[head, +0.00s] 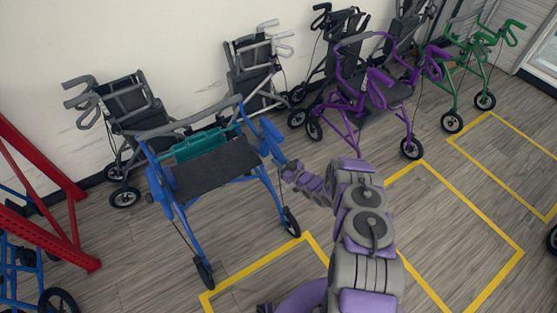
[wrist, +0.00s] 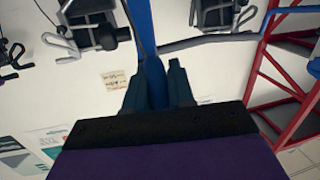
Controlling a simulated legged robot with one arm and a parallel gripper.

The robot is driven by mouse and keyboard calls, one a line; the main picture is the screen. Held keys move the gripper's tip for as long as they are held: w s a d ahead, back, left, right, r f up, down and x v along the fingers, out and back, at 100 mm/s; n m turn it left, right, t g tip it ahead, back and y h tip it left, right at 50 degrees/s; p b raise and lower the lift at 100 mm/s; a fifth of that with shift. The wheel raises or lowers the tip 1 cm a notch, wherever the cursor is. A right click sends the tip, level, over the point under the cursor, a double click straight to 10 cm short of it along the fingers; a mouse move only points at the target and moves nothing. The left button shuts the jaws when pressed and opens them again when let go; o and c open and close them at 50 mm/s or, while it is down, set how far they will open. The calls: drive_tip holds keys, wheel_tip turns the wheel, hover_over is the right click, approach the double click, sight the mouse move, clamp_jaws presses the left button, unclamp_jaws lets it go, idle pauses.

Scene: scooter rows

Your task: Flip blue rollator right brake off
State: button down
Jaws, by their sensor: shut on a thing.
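The blue rollator (head: 210,168) stands upright on the wood floor, left of the middle in the head view, with a dark seat and a teal pad. Its right-side blue handle (head: 270,135) is close to my gripper (head: 284,170), which reaches in from the right at the end of my grey and purple arm. In the wrist view my gripper (wrist: 158,88) is shut on a blue bar-like part (wrist: 143,30) of the rollator. I cannot tell whether this is the brake lever or the frame tube. The fingers hide part of it.
Grey rollators (head: 130,105) stand behind along the wall. A purple rollator (head: 375,90) and a green one (head: 475,60) stand to the right. A red rack (head: 45,190) is at the left. Yellow floor outlines (head: 440,175) mark clear floor at the right.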

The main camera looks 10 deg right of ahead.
sight(281, 157)
drive_tip(key=r, duration=0.1)
drive_tip(key=s+r+g+p, duration=0.1)
drive_tip(key=r+h+p, duration=0.1)
drive_tip(key=shift+s+d+r+g, duration=0.15)
drive_tip(key=shift+d+r+g, duration=0.1)
drive_tip(key=shift+d+g, duration=0.15)
drive_tip(key=shift+s+d+r+g+h+p, duration=0.15)
drive_tip(key=shift+s+r+g+h+p, duration=0.35)
drive_tip(key=shift+r+g+p, duration=0.2)
drive_tip(key=c, duration=1.1)
unclamp_jaws()
drive_tip(key=shift+o, duration=0.2)
drive_tip(key=shift+s, duration=0.1)
drive_tip(key=p+v, duration=0.2)
drive_tip(key=v, duration=1.5)
drive_tip(key=shift+d, duration=0.15)
drive_tip(key=shift+f, duration=0.15)
